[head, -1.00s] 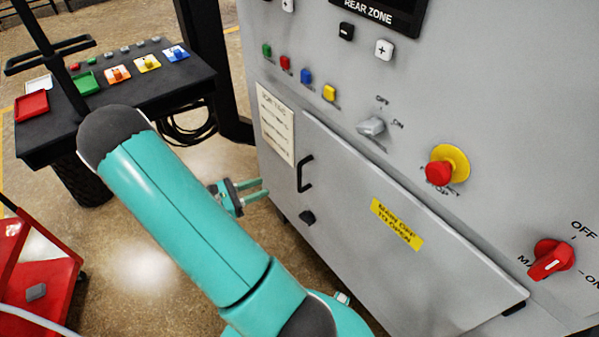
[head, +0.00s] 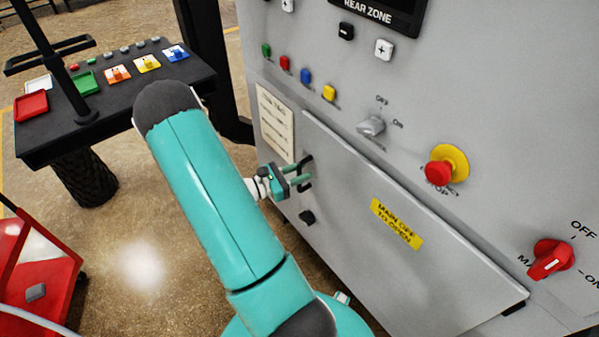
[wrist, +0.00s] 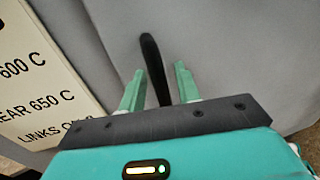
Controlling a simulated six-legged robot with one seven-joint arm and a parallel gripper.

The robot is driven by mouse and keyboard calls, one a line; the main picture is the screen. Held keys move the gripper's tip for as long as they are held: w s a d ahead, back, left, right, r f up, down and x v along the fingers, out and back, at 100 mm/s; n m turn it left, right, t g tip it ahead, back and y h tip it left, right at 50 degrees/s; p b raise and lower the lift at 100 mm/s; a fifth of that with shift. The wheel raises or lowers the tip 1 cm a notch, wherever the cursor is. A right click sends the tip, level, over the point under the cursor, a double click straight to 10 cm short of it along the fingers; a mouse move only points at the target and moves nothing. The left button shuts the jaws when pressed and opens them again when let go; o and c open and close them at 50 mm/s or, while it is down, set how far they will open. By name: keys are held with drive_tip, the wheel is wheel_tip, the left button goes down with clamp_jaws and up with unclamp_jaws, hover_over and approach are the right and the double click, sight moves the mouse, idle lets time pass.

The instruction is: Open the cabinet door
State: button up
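The cabinet door (head: 365,240) is a grey panel on the front of the furnace cabinet, and it looks shut. Its black bar handle (head: 306,172) is near the door's left edge; it also shows in the wrist view (wrist: 153,62). A black knob (head: 307,217) sits below the handle. My gripper (head: 302,174) is at the handle. In the wrist view its two green fingers (wrist: 158,85) are apart, with the handle's lower part between them. I see gaps on both sides of the handle. The fingers partly hide the handle in the head view.
A yellow label (head: 397,223) is on the door. Above are a grey switch (head: 371,126), a red stop button (head: 440,172) and a red rotary switch (head: 550,260). A paper notice (head: 275,118) is left of the door. A black bench (head: 130,105) and red cart (head: 35,270) stand left.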

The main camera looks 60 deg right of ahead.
clamp_jaws()
